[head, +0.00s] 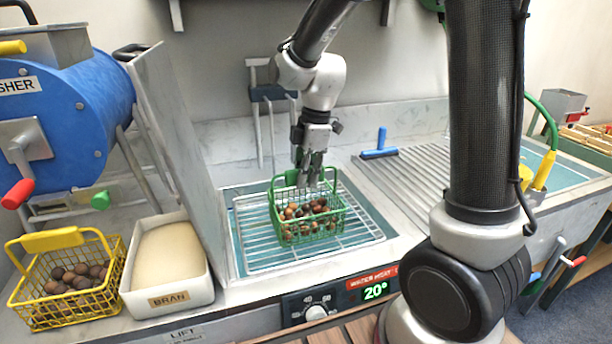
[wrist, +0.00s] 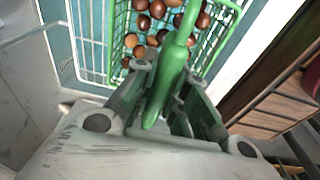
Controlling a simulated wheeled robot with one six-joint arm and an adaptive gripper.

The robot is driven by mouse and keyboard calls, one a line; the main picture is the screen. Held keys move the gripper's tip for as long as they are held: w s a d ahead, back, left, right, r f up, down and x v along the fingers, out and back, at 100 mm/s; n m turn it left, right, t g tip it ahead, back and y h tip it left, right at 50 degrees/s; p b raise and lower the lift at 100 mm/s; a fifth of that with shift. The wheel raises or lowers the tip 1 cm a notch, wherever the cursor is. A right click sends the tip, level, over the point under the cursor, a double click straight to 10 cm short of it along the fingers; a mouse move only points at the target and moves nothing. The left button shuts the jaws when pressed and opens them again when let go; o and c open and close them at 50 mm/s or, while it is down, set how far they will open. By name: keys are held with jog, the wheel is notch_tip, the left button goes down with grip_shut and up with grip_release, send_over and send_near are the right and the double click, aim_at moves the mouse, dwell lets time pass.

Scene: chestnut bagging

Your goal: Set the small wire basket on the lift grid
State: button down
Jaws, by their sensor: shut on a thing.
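The small wire basket (head: 310,222) is green and holds several brown chestnuts. It is upright over the lift grid (head: 262,258), a wire grid above a blue-green basin. I cannot tell whether the basket rests on the grid or is just above it. My gripper (head: 308,182) is above the basket, shut on its green handle. In the wrist view the handle (wrist: 172,72) runs between my fingers (wrist: 168,100), with the basket wires (wrist: 116,45) and chestnuts beyond it. The grid's pale wire edge (wrist: 75,50) shows at the left of the wrist view.
A white bran box (head: 170,297) and a yellow wire basket (head: 27,302) of chestnuts stand at the left. A tall grey panel (head: 182,150) rises beside the basin. A ribbed drainboard (head: 420,180) with a blue squeegee (head: 379,152) lies to the right.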

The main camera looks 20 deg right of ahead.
jog(key=c, duration=1.4)
grip_release()
jog(key=shift+f, duration=0.1)
jog(key=shift+c, duration=0.2)
jog(key=r, duration=0.4)
jog(key=d+r, duration=0.1)
jog(key=r, duration=0.3)
jog(key=d+r, duration=0.1)
jog(key=r, duration=0.3)
jog(key=shift+r, duration=0.15)
jog(key=s+d+m+t+h, duration=0.1)
jog(key=s+d+m+t, duration=0.1)
jog(key=s+d+m, duration=0.4)
jog(key=s+d+r+m+t, duration=0.1)
jog(key=s+d+m+t, duration=0.1)
jog(key=s+d+m, duration=0.5)
jog(key=s+m, duration=0.5)
jog(key=s, duration=0.1)
jog(key=shift+s+h, duration=0.15)
jog(key=shift+h, duration=0.25)
